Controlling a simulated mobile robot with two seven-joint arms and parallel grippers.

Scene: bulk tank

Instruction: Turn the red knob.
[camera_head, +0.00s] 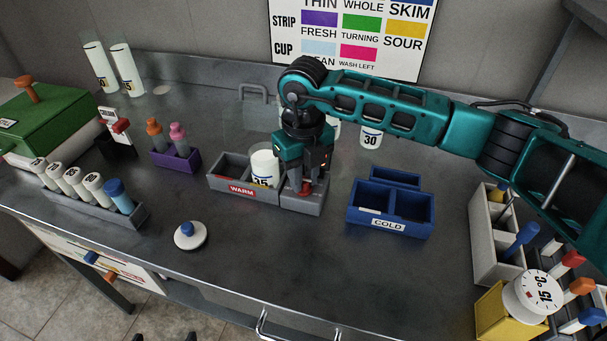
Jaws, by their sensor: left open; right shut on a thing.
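The red knob (306,187) sits on the grey block at the right end of the tray labelled WARM. My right gripper (305,180) reaches down from above with its dark fingers shut around the knob; the fingers hide most of it, and only a little red shows. My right arm comes in from the right across the counter. Of my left gripper (165,337), only two dark fingertips show at the bottom edge, apart and empty, well away from the knob.
A white cup marked 35 (264,167) stands in the WARM tray (228,184), just left of my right gripper. The blue COLD tray (390,224) is to the right. A white disc with a blue knob (189,235) lies front left. The front middle counter is clear.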

